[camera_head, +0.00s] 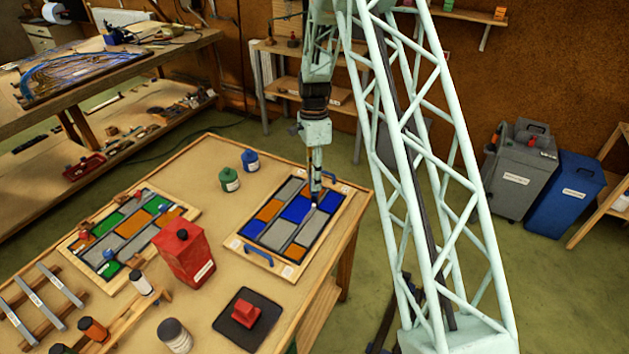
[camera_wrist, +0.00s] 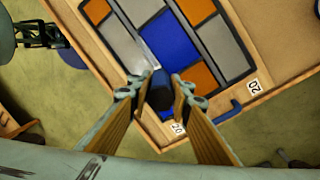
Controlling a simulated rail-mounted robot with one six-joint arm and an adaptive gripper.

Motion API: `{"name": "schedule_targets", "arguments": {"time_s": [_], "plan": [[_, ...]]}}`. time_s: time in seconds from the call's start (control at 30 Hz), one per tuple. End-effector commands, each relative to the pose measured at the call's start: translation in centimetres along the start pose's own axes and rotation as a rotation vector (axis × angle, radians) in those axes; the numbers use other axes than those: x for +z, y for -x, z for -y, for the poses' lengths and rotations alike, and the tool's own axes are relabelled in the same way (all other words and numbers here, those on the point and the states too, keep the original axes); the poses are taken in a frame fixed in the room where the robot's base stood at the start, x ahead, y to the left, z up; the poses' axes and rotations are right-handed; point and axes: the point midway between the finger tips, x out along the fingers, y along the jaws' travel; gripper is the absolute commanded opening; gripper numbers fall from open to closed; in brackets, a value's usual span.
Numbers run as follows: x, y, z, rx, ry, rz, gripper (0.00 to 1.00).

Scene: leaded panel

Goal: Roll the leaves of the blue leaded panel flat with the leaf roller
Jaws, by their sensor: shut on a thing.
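The blue leaded panel (camera_head: 273,236), with blue, grey and orange panes between dark leads, lies in a wooden tray with blue handles at the right of the bench. It also fills the top of the wrist view (camera_wrist: 168,45). My gripper (camera_head: 316,180) points down over the panel's right part. In the wrist view my gripper (camera_wrist: 158,88) is shut on a dark round handle (camera_wrist: 160,98), seemingly the leaf roller. A pale, thin part of the tool reaches to the blue pane. Whether it touches the leads cannot be told.
A second panel (camera_head: 125,232) with green and orange panes lies at left. A red can (camera_head: 186,254) stands between the panels. Green (camera_head: 229,179) and blue (camera_head: 250,161) jars stand behind. A red block (camera_head: 245,312) sits on a dark pad in front.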

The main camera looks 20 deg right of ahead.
Motion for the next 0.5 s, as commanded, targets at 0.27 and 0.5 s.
{"name": "schedule_targets", "arguments": {"time_s": [0.27,0.5], "plan": [[0.37,-0.16,-0.39,0.001,0.000,0.000,0.08],[0.87,-0.29,-0.88,0.001,0.000,0.000,0.08]]}}
